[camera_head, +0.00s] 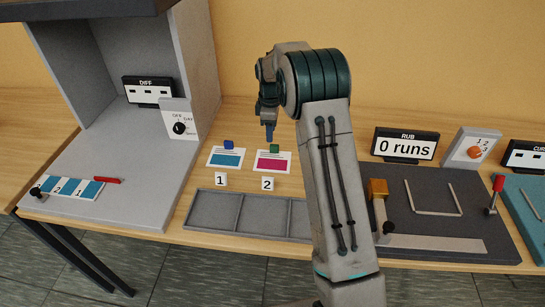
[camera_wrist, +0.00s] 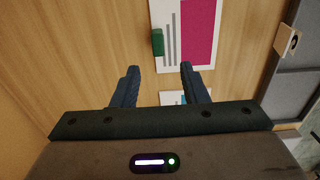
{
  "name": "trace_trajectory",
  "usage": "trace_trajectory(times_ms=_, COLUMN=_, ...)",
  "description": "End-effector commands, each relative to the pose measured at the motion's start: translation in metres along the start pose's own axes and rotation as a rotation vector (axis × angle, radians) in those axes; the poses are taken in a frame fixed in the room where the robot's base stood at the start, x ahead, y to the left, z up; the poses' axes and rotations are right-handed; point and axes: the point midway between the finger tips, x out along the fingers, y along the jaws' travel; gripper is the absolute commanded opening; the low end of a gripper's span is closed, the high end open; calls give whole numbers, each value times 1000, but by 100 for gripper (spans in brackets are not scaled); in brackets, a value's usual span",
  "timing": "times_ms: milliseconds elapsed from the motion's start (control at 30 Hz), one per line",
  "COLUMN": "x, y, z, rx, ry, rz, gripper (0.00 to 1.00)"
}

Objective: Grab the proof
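A proof card with a magenta panel (camera_head: 272,165) lies on the wooden table with a small green block (camera_head: 274,148) at its back edge. In the wrist view the magenta proof (camera_wrist: 197,35) and green block (camera_wrist: 157,42) show at the top, beyond my fingertips. A second proof, with a blue panel (camera_head: 227,160) and a blue block (camera_head: 228,144), lies to its left. Part of a card (camera_wrist: 172,98) with a blue patch shows between my fingers. My gripper (camera_head: 269,133) hangs above the table near the magenta proof's back edge. Its fingers (camera_wrist: 159,68) are apart with nothing gripped.
Number tiles 1 (camera_head: 220,180) and 2 (camera_head: 267,184) stand before the proofs. A grey compartment tray (camera_head: 238,231) lies at the front edge. A grey booth (camera_head: 130,200) with a DIFF display is left. A RUB station (camera_head: 425,247) reading "0 runs" is right.

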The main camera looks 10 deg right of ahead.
Motion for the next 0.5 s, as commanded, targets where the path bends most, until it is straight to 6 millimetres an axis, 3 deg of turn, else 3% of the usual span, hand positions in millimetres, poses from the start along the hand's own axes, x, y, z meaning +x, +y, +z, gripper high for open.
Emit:
trace_trajectory(times_ms=267, x=22, y=0, z=2, rx=0, ry=-1, rz=-2, gripper=40)
trace_trajectory(times_ms=500, x=57, y=2, z=7, rx=0, ry=-1, rz=-3, gripper=40)
